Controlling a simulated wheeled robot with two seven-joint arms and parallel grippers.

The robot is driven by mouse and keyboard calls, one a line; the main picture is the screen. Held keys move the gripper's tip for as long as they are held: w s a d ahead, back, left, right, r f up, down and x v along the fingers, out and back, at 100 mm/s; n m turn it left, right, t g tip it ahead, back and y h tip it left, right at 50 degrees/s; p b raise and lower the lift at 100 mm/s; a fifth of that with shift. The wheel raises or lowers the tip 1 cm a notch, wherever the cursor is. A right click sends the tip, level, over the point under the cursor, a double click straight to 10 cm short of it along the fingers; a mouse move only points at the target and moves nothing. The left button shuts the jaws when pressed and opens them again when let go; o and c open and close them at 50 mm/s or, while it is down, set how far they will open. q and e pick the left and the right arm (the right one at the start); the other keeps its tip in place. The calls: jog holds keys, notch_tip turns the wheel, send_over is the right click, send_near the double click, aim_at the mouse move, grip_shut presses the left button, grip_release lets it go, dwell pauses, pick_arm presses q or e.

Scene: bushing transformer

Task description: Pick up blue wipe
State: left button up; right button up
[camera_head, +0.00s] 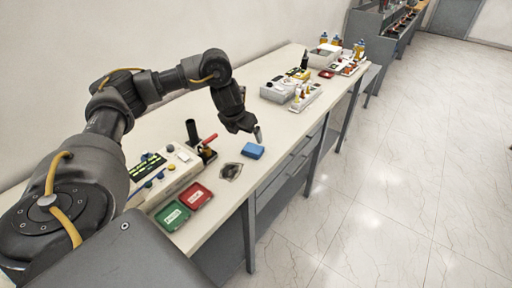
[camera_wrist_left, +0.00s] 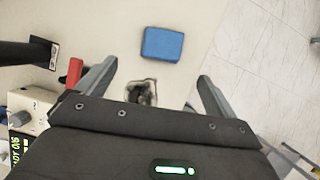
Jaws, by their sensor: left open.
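The blue wipe (camera_head: 252,151) is a small blue block lying flat on the white table near its front edge. It also shows in the left wrist view (camera_wrist_left: 162,44), beyond my fingertips and between their lines. My left gripper (camera_head: 257,134) hangs just above and behind the wipe in the head view, apart from it as seen from the wrist. My right gripper is not in view.
A grey, dark-centred patch or rag (camera_head: 230,172) lies left of the wipe. A red-handled tool (camera_head: 209,140), a dark cylinder (camera_head: 192,131), a control box (camera_head: 165,176), and green (camera_head: 173,215) and red (camera_head: 195,196) trays stand further left. Grey boxes (camera_head: 278,92) stand farther back.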

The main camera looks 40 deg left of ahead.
aim_at(253, 148)
pick_arm(q)
jog(key=x, duration=0.1)
jog(key=b+x, duration=0.1)
jog(key=x, duration=0.2)
jog(key=shift+d+f+b, duration=0.15)
jog(key=shift+d+b, duration=0.2)
jog(key=shift+w+a+f, duration=0.2)
jog(key=shift+w+f, duration=0.25)
jog(key=shift+f, duration=0.2)
jog(key=shift+s, duration=0.1)
jog(key=shift+f+b, duration=0.3)
jog(key=shift+f, duration=0.05)
jog(key=x, duration=0.3)
jog(key=shift+w+f+p, duration=0.25)
jog(key=shift+w+p, duration=0.1)
jog(key=shift+w, duration=0.15)
jog(key=shift+f, duration=0.35)
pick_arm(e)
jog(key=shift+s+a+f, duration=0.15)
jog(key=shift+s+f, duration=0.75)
